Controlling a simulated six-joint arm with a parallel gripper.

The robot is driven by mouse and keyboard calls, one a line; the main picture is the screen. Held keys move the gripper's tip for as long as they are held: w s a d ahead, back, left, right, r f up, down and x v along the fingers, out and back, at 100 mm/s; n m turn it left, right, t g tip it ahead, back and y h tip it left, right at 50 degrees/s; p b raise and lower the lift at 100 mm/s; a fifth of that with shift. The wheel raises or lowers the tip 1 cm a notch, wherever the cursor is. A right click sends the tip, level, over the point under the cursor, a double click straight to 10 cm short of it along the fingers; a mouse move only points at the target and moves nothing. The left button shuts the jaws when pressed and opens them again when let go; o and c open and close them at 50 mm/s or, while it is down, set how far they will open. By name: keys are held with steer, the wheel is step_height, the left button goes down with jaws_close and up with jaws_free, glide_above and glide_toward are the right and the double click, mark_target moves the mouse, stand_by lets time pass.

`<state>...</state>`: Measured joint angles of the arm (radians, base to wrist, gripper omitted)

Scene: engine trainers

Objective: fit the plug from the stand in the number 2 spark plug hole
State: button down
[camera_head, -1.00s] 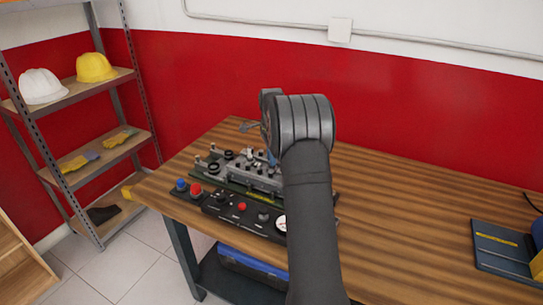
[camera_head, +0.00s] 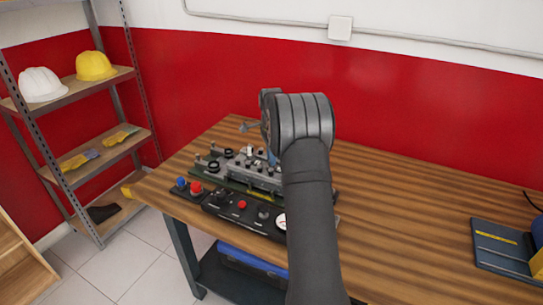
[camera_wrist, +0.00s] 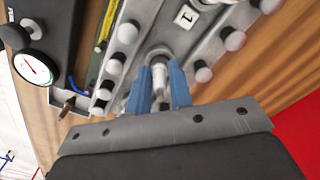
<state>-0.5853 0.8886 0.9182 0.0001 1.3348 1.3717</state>
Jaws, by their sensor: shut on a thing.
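My gripper (camera_wrist: 158,86) has blue fingers and is shut on the plug (camera_wrist: 159,74), a pale, metallic cylinder. The plug's far end is at a round, dark-rimmed recess in the grey engine block (camera_wrist: 205,48). I cannot tell how deep the plug sits. A tag with the number 1 (camera_wrist: 185,16) is on the block just beyond the recess. No number 2 is readable. In the head view the block (camera_head: 235,168) stands on the bench, and my arm hides the plug and most of the gripper. I cannot make out the stand.
Round-headed studs (camera_wrist: 127,32) line the block on both sides of my fingers. A control panel with a gauge (camera_wrist: 34,67) lies along its front edge. The wooden bench top (camera_head: 400,205) between is clear.

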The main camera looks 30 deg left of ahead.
steer(key=c, duration=0.8)
jaws_free()
steer(key=shift+r, duration=3.5)
